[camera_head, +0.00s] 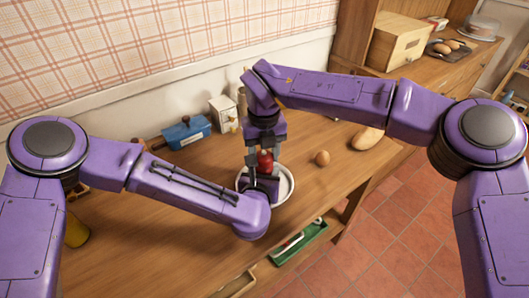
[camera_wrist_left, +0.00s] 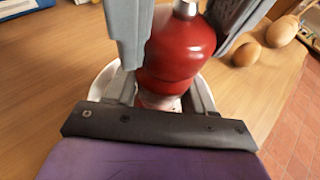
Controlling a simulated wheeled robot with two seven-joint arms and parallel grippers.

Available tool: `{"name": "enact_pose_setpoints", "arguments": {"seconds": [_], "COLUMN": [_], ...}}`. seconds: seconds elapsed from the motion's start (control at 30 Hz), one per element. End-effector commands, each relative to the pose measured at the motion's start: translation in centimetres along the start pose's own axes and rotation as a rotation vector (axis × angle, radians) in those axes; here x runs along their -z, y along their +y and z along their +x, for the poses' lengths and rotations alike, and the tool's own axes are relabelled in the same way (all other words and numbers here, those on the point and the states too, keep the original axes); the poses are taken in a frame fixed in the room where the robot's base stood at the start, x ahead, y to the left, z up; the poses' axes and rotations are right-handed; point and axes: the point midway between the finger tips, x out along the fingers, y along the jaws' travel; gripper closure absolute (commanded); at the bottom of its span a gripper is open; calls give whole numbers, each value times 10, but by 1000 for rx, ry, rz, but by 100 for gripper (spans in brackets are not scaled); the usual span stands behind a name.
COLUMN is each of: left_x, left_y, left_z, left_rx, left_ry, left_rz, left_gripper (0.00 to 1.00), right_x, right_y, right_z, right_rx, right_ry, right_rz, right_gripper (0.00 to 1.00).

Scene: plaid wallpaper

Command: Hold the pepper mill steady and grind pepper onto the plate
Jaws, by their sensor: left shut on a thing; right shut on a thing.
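The red pepper mill (camera_head: 265,160) stands upright over the white plate (camera_head: 289,187). In the left wrist view the mill (camera_wrist_left: 180,48) fills the middle, with a silver knob on top. My right gripper (camera_head: 264,157) comes down from above and is shut on the mill's upper part; its grey fingers flank the mill in the wrist view. My left gripper (camera_head: 261,172) reaches in from the front and is shut on the mill's lower part. The left gripper and mill hide much of the plate. I cannot see any ground pepper.
A blue box (camera_head: 187,133) and a white box (camera_head: 223,113) stand by the wall.

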Motion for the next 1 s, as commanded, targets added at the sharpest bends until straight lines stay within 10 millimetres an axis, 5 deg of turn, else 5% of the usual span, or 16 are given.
{"name": "enact_pose_setpoints", "arguments": {"seconds": [0.47, 0.5, 0.53, 0.83, 1.0], "left_x": [1, 1, 1, 0, 0], "left_y": [-3, -3, -3, -1, -1], "left_z": [-2, -2, -2, -1, 0], "left_rx": [10, 10, 10, 4, 2], "left_ry": [2, 2, 2, 1, 1], "left_rz": [4, 4, 4, 1, 1], "left_gripper": [82, 82, 82, 82, 82], "right_x": [-3, -3, -3, -1, -2], "right_y": [-1, -1, -1, -1, -1], "right_z": [-1, -1, -1, -2, -28], "right_rx": [1, 1, 1, 1, 0], "right_ry": [-11, -11, -11, -5, -8], "right_rz": [16, 16, 16, 15, 17], "right_gripper": [81, 48, 39, 39, 39]}}
